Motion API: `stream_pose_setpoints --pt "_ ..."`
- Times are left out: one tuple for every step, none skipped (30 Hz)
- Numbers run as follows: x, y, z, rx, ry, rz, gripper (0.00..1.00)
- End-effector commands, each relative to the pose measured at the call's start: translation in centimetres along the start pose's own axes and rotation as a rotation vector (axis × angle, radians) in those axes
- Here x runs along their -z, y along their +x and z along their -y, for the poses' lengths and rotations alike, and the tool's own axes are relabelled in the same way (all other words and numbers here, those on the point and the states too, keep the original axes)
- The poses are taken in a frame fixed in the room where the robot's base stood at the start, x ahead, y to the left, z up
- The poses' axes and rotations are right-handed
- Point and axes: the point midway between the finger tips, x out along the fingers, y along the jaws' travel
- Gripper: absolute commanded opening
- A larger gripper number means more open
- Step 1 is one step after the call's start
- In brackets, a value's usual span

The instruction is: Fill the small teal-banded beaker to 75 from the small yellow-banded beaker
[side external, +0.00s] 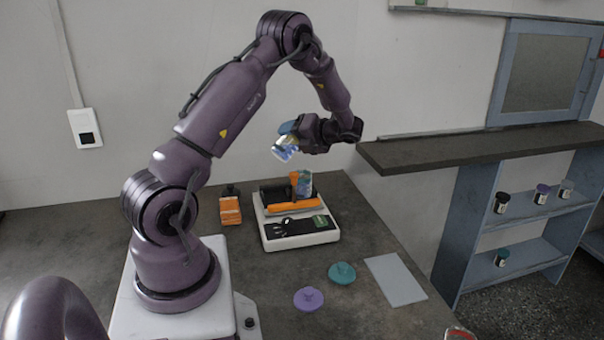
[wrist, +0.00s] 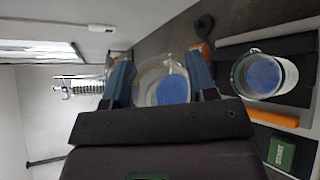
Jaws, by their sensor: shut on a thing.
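My gripper (side external: 290,138) is shut on a small clear beaker (side external: 285,152), held tilted in the air above the white machine (side external: 300,230). A faint yellowish tint shows on the held beaker, but its band is too small to read. In the wrist view the same beaker (wrist: 145,82) sits between my gripper's fingers (wrist: 160,82), with blue contents inside. The two beakers are apart.
A purple lid (side external: 308,299), a teal lid (side external: 342,273) and a pale mat (side external: 396,279) lie in front on the dark table. Several small jars stand on the blue-grey shelves (side external: 530,215) at right.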

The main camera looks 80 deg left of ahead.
Motion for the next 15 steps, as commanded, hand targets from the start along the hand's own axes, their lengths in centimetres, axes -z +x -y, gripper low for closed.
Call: stream_pose_setpoints --pt "-0.01 0.01 0.02 -0.002 0.002 0.0 0.26" --pt "0.0 0.02 0.03 -0.002 0.004 0.0 0.26" --pt "0.0 0.02 0.05 -0.003 0.006 -0.001 0.26" --pt "0.0 0.02 0.06 -0.004 0.008 -0.001 0.26" --pt "0.01 0.03 0.08 -0.005 0.009 -0.001 0.26" --pt "0.01 0.03 0.1 -0.006 0.011 -0.001 0.26" --pt "0.02 0.03 0.11 -0.006 0.013 -0.002 0.26" --pt "0.02 0.04 0.13 -0.007 0.015 -0.002 0.26" --pt "0.03 0.04 0.15 -0.008 0.017 -0.002 0.26" --pt "0.03 0.04 0.17 -0.008 0.019 -0.002 0.26" --pt "0.03 0.05 0.18 -0.009 0.021 -0.002 0.26" --pt "0.04 0.05 0.21 -0.01 0.023 -0.003 0.26" --pt "0.04 0.05 0.22 -0.011 0.025 -0.003 0.26" --pt "0.05 0.06 0.24 -0.011 0.027 -0.003 0.26" --pt "0.06 0.06 0.26 -0.012 0.029 -0.003 0.26"
